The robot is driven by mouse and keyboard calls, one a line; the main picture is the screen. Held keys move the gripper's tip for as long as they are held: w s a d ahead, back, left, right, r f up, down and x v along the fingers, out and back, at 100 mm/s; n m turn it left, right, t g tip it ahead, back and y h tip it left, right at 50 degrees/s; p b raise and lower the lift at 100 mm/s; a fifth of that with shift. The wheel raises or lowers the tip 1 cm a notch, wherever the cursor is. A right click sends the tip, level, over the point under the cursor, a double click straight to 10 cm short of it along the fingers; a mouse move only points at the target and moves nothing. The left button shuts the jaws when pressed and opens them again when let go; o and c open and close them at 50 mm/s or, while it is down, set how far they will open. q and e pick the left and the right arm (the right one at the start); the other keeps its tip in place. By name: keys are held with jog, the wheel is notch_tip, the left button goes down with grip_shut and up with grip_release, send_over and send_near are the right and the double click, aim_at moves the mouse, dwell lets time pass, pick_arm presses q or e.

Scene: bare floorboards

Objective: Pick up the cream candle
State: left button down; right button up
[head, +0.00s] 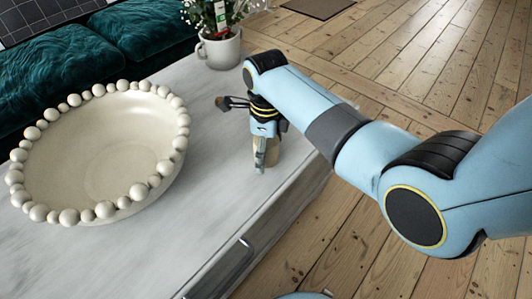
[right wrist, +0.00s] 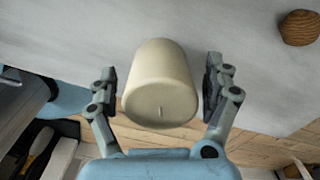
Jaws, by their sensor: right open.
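The cream candle (right wrist: 160,90) is a plain, smooth cylinder with a short wick, standing on the pale table. In the right wrist view it sits between the two fingers of my right gripper (right wrist: 160,82). The fingers are open, one on each side, with a narrow gap to the candle on both sides. In the head view my right gripper (head: 261,148) points down over the table near its edge, and the candle (head: 272,154) is mostly hidden behind it. My left gripper is in neither view.
A large beaded bowl (head: 100,150) fills the table's left side. A white mug with a plant (head: 217,50) stands at the back. A small round wooden object (right wrist: 299,28) lies near the candle. A dark green sofa (head: 140,35) is behind the table.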

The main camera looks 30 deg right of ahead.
jog(key=shift+f, duration=0.5)
jog(key=shift+r, duration=0.1)
jog(key=c, duration=1.4)
